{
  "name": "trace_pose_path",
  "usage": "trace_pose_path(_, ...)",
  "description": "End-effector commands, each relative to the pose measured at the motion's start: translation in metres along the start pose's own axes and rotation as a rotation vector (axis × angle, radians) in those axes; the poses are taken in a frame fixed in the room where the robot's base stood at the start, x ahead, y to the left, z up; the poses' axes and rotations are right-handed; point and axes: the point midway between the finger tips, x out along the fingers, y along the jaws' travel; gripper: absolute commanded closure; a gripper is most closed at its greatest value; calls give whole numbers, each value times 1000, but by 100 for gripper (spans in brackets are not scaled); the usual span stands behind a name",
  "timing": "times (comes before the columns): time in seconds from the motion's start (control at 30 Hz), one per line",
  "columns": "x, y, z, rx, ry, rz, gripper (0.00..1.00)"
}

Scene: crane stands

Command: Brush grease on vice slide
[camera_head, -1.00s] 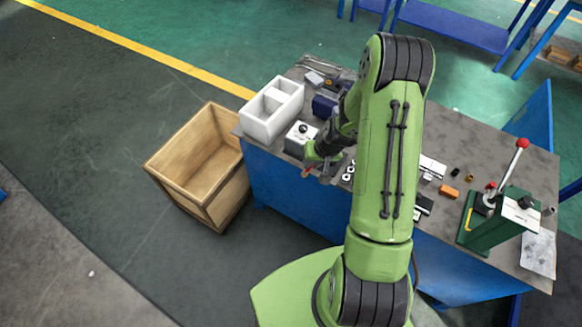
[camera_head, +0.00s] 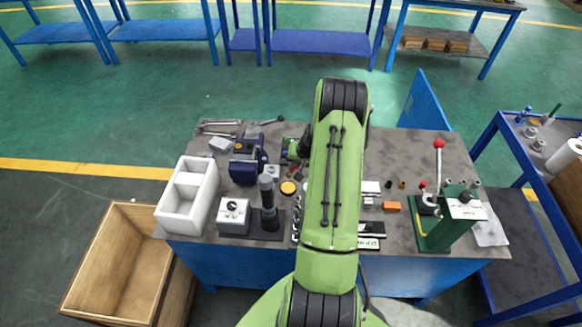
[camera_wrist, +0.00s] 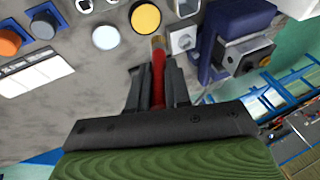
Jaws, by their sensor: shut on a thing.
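My gripper (camera_wrist: 157,82) is shut on a brush with a red handle (camera_wrist: 158,88); its tan bristle tip (camera_wrist: 158,42) points away from the fingers. In the head view the gripper is mostly hidden by my arm, just right of the blue vice (camera_head: 243,164). In the wrist view the vice (camera_wrist: 212,45) stands right of the brush, apart from it, with its grey jaw block (camera_wrist: 243,52) showing. A round tin with a yellow top (camera_head: 288,188) lies on the bench; in the wrist view this tin (camera_wrist: 145,17) is just beyond the bristles. I cannot tell whether they touch.
A white divided bin (camera_head: 188,197), a grey box with a black knob (camera_head: 233,215) and a dark upright tool (camera_head: 268,203) stand left on the bench (camera_head: 400,155). A green lever press (camera_head: 445,215) stands right. A wooden crate (camera_head: 125,262) is on the floor.

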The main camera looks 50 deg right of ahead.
Motion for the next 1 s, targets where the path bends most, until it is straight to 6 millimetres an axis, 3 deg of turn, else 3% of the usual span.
trace_pose_path(0.27, 9, 4, 3, 2, 1, -3, 100)
trace_pose_path(0.7, 55, 18, 18, 0, 1, -3, 100)
trace_pose_path(1.0, 55, 18, 18, 0, 2, -3, 100)
